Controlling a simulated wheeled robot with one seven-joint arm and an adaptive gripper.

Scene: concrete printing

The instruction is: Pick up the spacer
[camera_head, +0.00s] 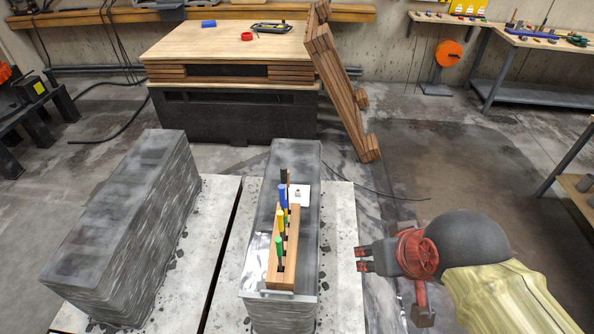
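My gripper (363,257) is at the right of the printed grey concrete block (255,240), pointing left, with its two red fingers apart and nothing between them. On that block stands a wooden holder (283,262) with several upright coloured tools (281,218), blue, yellow and green among them. A small white square piece (300,195) with a reddish mark lies on the block behind the holder. A pale thin strip (278,294) lies across the block's front end. I cannot tell for certain which of these is the spacer.
A second concrete block (125,215) stands on the left slab. A wooden workbench (235,45) is behind, with a leaning timber frame (340,85) at its right. A tool table (530,38) is at the back right. The floor (420,150) behind my gripper is clear.

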